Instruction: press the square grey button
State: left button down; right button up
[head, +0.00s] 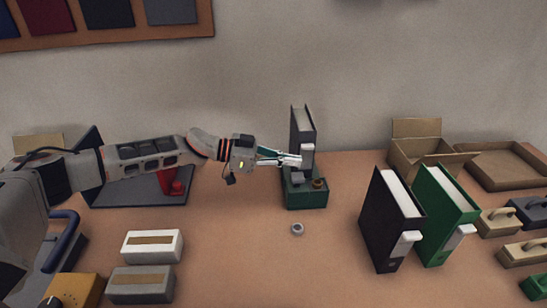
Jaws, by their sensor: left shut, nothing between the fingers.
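A green box (307,199) stands on the table near the middle of the head view. On its top are a square grey button (298,178) at the left and a round brown knob (319,184) at the right. My left gripper (294,161) reaches in from the left, shut and empty. Its fingertips are just above and behind the grey button in the picture; I cannot tell whether they touch anything. The fingers hide part of the box's back. My right gripper is not in view.
A dark binder (301,125) stands upright right behind the box. Black (383,225) and green (433,220) binders stand to the right. A small grey round piece (297,229) lies in front. Cardboard boxes (420,150) are at the back right. The front middle table is mostly clear.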

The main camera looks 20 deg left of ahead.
aim_at(297, 177)
pick_arm(q)
jog(key=shift+a+f, duration=0.15)
jog(key=shift+f, duration=1.8)
jog(key=shift+f, duration=0.1)
